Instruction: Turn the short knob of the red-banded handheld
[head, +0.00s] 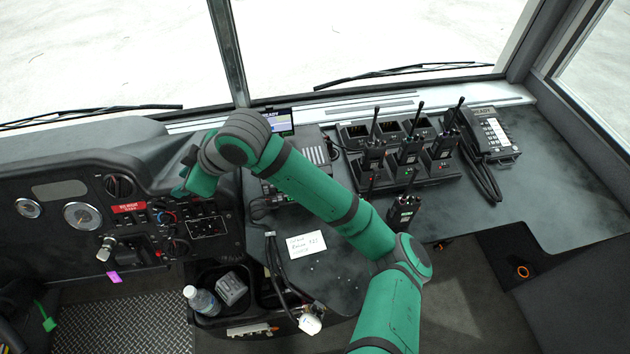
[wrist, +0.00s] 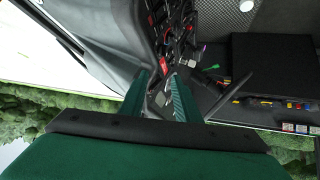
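Several black handheld radios with antennas show in the head view. Three stand in a charger rack: a left one (head: 373,155), a middle one (head: 409,152) and a right one (head: 442,146). Another handheld (head: 404,212) is in front of the rack on the counter, beside my arm. Which handheld has a red band is too small to tell, and their knobs cannot be made out. My gripper (wrist: 160,78) is open and empty in the wrist view, pointing at the dashboard area.
My green arm crosses the counter. A desk phone (head: 492,135) stands right of the charger rack (head: 432,182). A paper note (head: 306,243) lies on the counter. A dashboard (head: 75,212) is at left, with a bottle (head: 202,301) in a bin below. The counter's right side is clear.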

